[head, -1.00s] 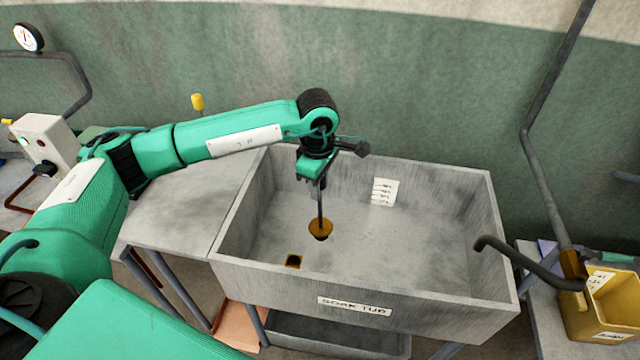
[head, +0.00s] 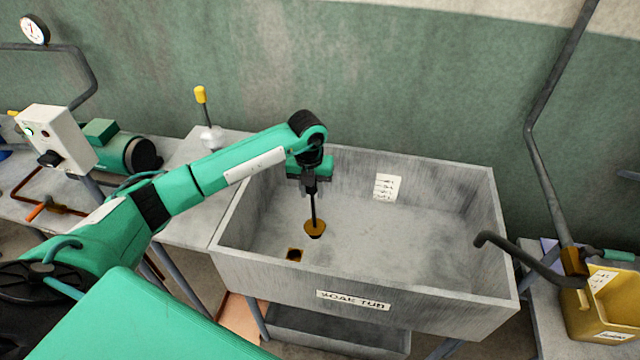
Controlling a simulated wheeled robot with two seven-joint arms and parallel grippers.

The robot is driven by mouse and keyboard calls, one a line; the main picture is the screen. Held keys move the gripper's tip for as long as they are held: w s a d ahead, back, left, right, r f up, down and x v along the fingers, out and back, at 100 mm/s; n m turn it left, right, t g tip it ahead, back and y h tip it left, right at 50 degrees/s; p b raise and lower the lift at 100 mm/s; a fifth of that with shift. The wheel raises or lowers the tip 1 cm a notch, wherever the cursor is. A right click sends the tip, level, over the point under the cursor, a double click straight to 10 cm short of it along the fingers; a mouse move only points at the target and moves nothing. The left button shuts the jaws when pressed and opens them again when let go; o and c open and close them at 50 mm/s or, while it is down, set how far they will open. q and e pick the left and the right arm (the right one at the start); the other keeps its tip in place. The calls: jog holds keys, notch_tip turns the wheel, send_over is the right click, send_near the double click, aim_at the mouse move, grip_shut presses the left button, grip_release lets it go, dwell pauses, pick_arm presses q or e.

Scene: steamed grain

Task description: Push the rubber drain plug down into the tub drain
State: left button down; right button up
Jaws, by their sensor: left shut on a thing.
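The orange-brown rubber drain plug (head: 315,229) hangs at the lower end of a dark upright stem, inside the grey soak tub (head: 365,277). My left gripper (head: 310,188) is shut on the plug's stem and points down into the tub. My right gripper is not in view.
A dark spout (head: 520,258) reaches over the tub's right wall. A yellow bin (head: 600,310) stands at the right. A grey control box (head: 55,138) and a green motor (head: 120,148) stand on the left bench. The right half of the tub floor is clear.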

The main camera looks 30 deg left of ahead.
pick_arm(q)
jog(key=s+a+f+n+b, duration=0.1)
jog(key=a+f+n+b, duration=0.3)
jog(key=f+n, duration=0.8)
jog(key=a+f, duration=0.1)
jog(key=a, duration=0.1)
jog(key=shift+s+a+f+n+b, duration=0.2)
jog(key=shift+s+a+n+b, duration=0.1)
jog(key=shift+s+n, duration=0.1)
jog(key=shift+f, duration=0.15)
dwell(0.5)
jog(key=shift+f, duration=0.3)
dwell(0.8)
jog(key=shift+f+b, duration=0.3)
jog(key=shift+b, duration=0.1)
jog(key=shift+f, duration=0.5)
jog(key=shift+f+b, duration=0.25)
jog(key=shift+b, duration=0.2)
